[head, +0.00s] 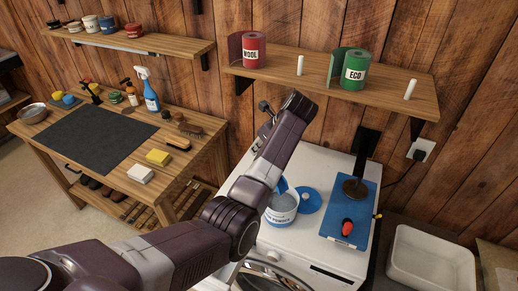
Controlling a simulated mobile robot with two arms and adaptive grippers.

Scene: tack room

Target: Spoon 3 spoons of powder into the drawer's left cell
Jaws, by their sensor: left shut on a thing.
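A white tub of powder (281,216) with a blue label stands open on top of the white washing machine (290,243). Its blue lid (309,200) lies beside it on the right. My left arm reaches over the machine top, and its gripper (281,177) is mostly hidden behind the forearm. It is shut, apparently on a blue scoop (283,187), of which a small part shows at the tub's mouth. How much powder the scoop holds cannot be seen. The drawer's cells are hidden by my arm. My right gripper is out of view.
A blue mat (335,222) with a red-and-black item (347,228) and a dark round-based stand (355,188) lies right of the lid. A white basin (430,262) is farther right. A shelf (390,92) with rolls hangs above; a workbench (190,165) stands left.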

